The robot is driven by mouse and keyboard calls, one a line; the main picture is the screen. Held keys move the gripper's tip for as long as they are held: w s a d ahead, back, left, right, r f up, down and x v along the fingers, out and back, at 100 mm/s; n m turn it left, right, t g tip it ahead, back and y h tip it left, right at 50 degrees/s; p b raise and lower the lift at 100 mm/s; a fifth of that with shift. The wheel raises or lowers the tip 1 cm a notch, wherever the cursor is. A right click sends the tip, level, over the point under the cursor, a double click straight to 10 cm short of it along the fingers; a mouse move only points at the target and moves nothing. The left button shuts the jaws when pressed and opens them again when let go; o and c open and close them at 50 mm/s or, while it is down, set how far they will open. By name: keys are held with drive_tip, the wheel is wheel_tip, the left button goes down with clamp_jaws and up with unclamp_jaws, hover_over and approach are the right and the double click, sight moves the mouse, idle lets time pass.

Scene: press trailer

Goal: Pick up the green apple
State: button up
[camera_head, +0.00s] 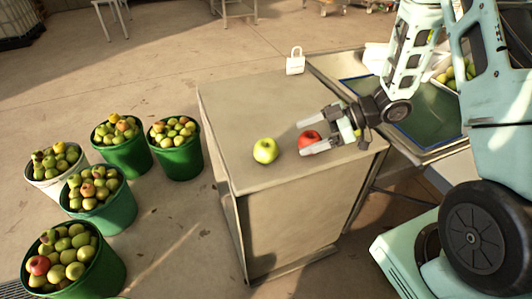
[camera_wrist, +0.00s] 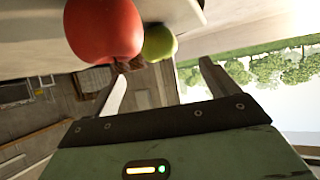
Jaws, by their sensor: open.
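The green apple (camera_head: 265,150) sits on top of a grey cabinet (camera_head: 225,110), left of my gripper. A red apple (camera_head: 309,138) sits to its right, close to my fingers. My gripper (camera_head: 308,132) is open and empty, low over the cabinet top, with its fingers pointing left toward the green apple. In the head view the red apple appears between or just behind the fingers; I cannot tell which. In the wrist view the red apple (camera_wrist: 103,28) is near and large, and the green apple (camera_wrist: 159,43) is partly hidden behind it, beyond the two fingertips (camera_wrist: 162,80).
A white padlock-shaped object (camera_head: 295,62) stands at the cabinet's back edge. A metal-framed table or sink (camera_head: 340,68) adjoins on the right. Several green buckets (camera_head: 182,160) of apples stand on the floor to the left. The cabinet top's back left is clear.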

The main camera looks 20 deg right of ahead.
sight(266, 150)
drive_tip(key=x, duration=1.2)
drive_tip(key=shift+w+a, duration=0.15)
drive_tip(key=c, duration=1.2)
drive_tip(key=shift+o, duration=0.2)
wheel_tip(266, 150, up, 10)
drive_tip(key=shift+p, duration=0.55)
drive_tip(key=shift+f, duration=0.15)
